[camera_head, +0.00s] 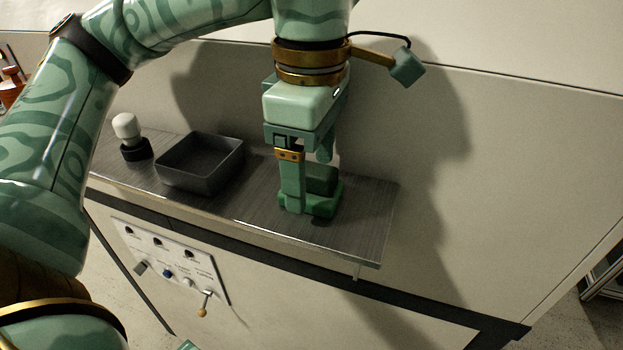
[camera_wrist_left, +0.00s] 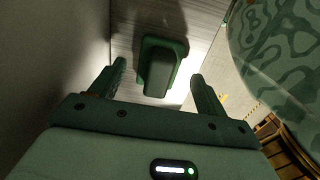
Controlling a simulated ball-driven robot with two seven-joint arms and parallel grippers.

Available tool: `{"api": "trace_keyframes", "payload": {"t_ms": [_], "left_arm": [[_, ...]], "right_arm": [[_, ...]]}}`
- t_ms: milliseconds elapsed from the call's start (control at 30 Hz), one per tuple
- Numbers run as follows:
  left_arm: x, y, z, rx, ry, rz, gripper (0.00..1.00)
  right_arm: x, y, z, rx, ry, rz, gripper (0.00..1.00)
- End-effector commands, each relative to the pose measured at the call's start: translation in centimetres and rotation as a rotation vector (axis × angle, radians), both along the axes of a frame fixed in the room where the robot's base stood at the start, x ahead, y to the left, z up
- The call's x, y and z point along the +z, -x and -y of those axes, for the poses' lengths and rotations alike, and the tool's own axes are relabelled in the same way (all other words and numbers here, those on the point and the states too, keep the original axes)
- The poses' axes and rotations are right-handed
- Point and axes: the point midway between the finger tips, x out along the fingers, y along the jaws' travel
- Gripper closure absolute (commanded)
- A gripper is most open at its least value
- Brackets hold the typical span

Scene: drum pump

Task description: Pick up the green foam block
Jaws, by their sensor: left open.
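The green foam block (camera_head: 322,180) is a dark green block standing in a brighter green holder (camera_head: 318,210) near the right end of a grey shelf. My left gripper (camera_head: 308,182) is open and points down over it, with one finger in front of the block and partly hiding it. In the left wrist view the block (camera_wrist_left: 157,74) shows between and beyond the two open fingers of the left gripper (camera_wrist_left: 159,72). I cannot tell whether a finger touches it.
The grey shelf (camera_head: 250,193) is narrow, with a pale wall (camera_head: 420,160) behind it. A dark square tray (camera_head: 200,165) and a white-topped dark object (camera_head: 128,130) stand to the left. A control panel (camera_head: 170,262) with a lever (camera_head: 205,303) is below. The shelf's right end is clear.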

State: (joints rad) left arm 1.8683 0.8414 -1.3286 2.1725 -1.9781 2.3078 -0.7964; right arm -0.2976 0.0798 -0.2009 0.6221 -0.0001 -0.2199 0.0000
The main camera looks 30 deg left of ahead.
Motion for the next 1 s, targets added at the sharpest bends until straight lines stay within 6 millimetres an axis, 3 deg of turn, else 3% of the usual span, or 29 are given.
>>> {"api": "trace_keyframes", "payload": {"t_ms": [133,367,567,1000], "left_arm": [[-1.6,0.0,0.0,0.001,0.002,-0.003,0.25],[-2.0,0.0,0.0,0.001,0.002,0.0,0.25],[-2.0,0.0,0.0,0.001,0.002,-0.001,0.73],[-1.3,-0.1,0.0,0.002,0.002,0.001,0.73]], "right_arm": [[0.5,0.2,0.0,-0.001,0.0,-0.002,0.64],[0.5,0.2,0.0,-0.002,0.001,-0.003,0.64],[0.5,0.3,0.0,-0.002,0.001,-0.004,0.64],[0.0,0.3,0.0,-0.002,0.0,-0.005,0.64]]}}
